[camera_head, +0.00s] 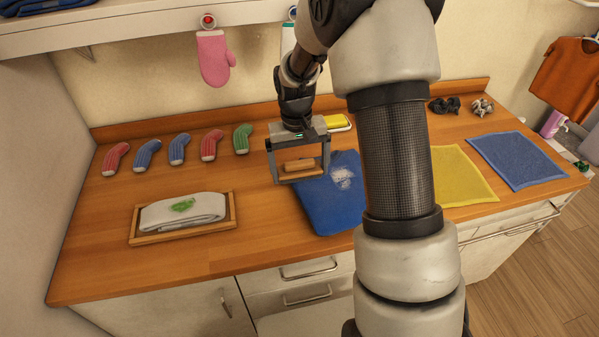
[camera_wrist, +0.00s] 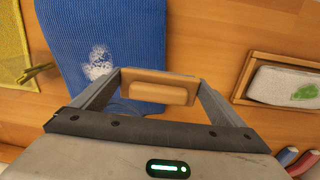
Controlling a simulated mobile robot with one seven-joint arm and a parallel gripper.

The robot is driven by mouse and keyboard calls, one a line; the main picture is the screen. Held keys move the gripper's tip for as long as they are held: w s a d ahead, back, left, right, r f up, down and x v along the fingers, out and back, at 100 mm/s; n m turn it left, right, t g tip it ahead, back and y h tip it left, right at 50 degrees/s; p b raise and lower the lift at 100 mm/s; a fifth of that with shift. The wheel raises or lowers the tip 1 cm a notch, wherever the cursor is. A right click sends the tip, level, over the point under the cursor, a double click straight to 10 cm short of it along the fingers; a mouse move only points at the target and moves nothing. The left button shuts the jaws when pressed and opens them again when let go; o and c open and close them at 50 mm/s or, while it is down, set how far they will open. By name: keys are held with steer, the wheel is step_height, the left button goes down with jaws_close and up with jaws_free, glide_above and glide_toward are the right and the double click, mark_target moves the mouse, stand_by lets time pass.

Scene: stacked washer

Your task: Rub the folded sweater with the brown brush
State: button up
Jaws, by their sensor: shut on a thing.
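The brown brush (camera_head: 299,166) is held crosswise between the two fingertips of my gripper (camera_head: 300,170), which is shut on its ends. The wrist view shows the brush (camera_wrist: 160,88) close up, over the near edge of a blue folded fabric. This blue folded piece (camera_head: 328,207), which looks like the folded sweater, lies flat on the counter with a white patch on it. It also shows in the wrist view (camera_wrist: 140,45). The brush overlaps its left part in the head view; I cannot tell whether they touch. My arm hides its right side.
A wooden tray (camera_head: 133,233) holds a white folded cloth (camera_head: 183,211) with a green stain. Several socks (camera_head: 177,149) lie behind it. A yellow sponge (camera_head: 337,122) is at the back. Yellow (camera_head: 459,176) and blue (camera_head: 516,160) cloths lie right. A pink mitt (camera_head: 214,58) hangs above.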

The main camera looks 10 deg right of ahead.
mark_target(301, 164)
steer(key=shift+r+p, duration=1.25)
steer(key=shift+r, duration=1)
steer(key=shift+d, duration=0.1)
